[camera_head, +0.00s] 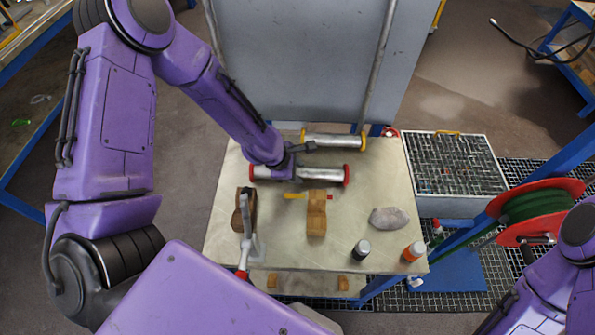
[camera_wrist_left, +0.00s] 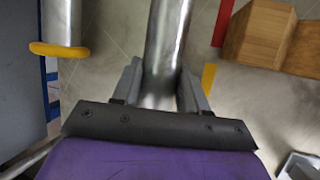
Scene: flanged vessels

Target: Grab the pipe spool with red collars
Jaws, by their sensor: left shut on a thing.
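The pipe spool with red collars (camera_head: 322,175) lies across the bench top, a silver tube with a red collar at each end. My left gripper (camera_head: 291,172) is over its left half and shut on the tube. In the left wrist view the silver tube (camera_wrist_left: 168,45) runs between the two fingers of the left gripper (camera_wrist_left: 160,88); its collars are out of that view. A second spool with yellow collars (camera_head: 335,141) lies just behind it, apart from it; its yellow collar shows in the left wrist view (camera_wrist_left: 59,50). My right gripper is not in view.
A grey stone (camera_head: 389,218), a black canister (camera_head: 361,249) and an orange canister (camera_head: 413,251) sit front right. A grey panel (camera_head: 305,60) rises behind the bench (camera_head: 375,190).

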